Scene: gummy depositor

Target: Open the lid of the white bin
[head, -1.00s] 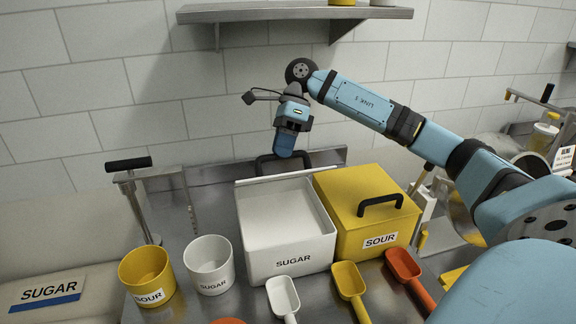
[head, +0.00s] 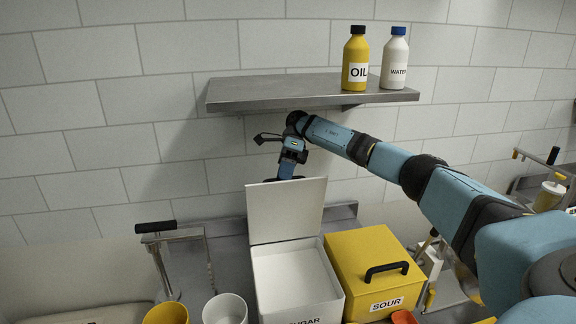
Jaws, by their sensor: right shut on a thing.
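The white bin (head: 256,285), labelled SUGAR, stands on the steel counter with its top open and its pale inside showing. Its white lid (head: 284,212) stands raised at the bin's back edge, with its flat inner face towards me. My right gripper (head: 290,172) is behind the top edge of the lid and shut. Its fingertips and the lid's handle are hidden behind the panel, with the handle seen at the gripper earlier. My left gripper is not in view.
A yellow bin (head: 360,253) labelled SOUR, with a black handle, stands right of the white bin. A yellow cup (head: 166,314) and a white cup (head: 225,310) stand front left. A steel shelf (head: 270,90) with two bottles hangs above my gripper.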

